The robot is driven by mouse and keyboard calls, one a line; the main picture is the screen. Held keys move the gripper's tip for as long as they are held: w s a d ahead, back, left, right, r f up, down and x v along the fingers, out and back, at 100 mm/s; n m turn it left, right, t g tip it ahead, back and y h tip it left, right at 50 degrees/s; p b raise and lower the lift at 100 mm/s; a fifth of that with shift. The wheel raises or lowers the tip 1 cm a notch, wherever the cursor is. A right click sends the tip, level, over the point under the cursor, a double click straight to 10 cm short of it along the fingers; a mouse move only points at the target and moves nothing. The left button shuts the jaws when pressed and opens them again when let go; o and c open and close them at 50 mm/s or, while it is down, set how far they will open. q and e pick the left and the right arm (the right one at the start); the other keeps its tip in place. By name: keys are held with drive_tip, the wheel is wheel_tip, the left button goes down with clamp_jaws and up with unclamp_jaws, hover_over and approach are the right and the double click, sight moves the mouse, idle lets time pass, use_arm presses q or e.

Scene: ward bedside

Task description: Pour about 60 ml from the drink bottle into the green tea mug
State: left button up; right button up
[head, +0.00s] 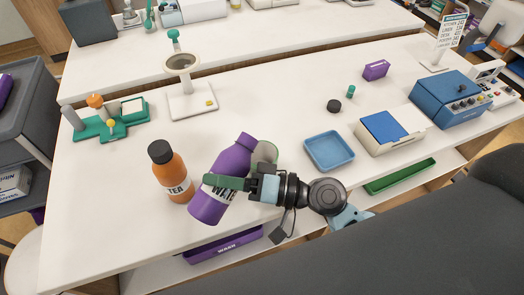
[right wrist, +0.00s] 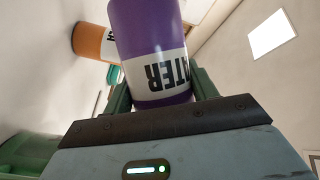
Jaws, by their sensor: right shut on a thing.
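My right gripper (head: 232,184) is shut on the purple bottle (head: 210,206), whose white label reads WATER. The bottle is tilted in the head view, its neck up and right, its base down and left. It also shows in the right wrist view (right wrist: 148,25). A pale green rounded thing (head: 266,151), perhaps the mug, shows beside the bottle's neck, mostly hidden behind my gripper. A green shape (right wrist: 28,150) at the lower left of the right wrist view may be the same thing. I cannot see any liquid. My left gripper is not in view.
An orange bottle (head: 172,172) with a black cap, labelled TEA, stands close left of the purple bottle. A blue tray (head: 329,151), a small black disc (head: 334,106) and a purple box (head: 376,70) lie to the right. The white table (head: 110,190) is clear at the left front.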

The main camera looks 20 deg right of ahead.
drive_tip(key=shift+r, duration=0.1)
